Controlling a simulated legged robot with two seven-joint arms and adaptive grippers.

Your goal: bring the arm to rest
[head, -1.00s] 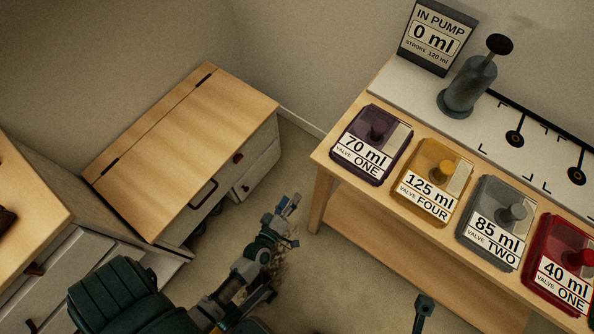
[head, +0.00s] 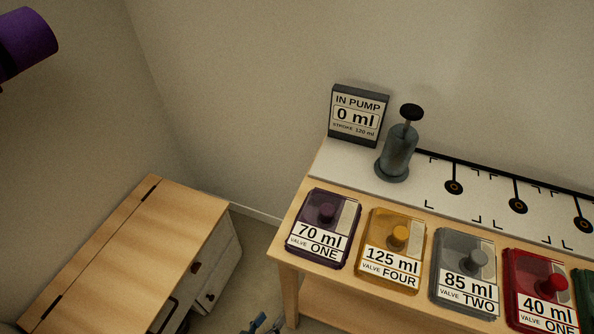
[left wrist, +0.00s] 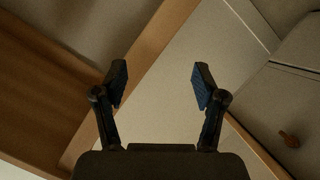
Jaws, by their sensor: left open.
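My left gripper (head: 263,325) just shows at the bottom edge of the head view, low over the floor between the wooden chest and the bench; the rest of its arm is out of the picture. In the left wrist view the left gripper (left wrist: 160,82) is open, its two dark fingers with blue pads apart and nothing between them. My right gripper is not in view.
A bench (head: 288,290) on the right bears a pump (head: 397,152), a display reading 0 ml (head: 357,115), and several labelled coloured containers, the nearest purple (head: 325,228). A wooden-topped chest (head: 130,260) stands left. A purple cylinder (head: 25,45) shows upper left.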

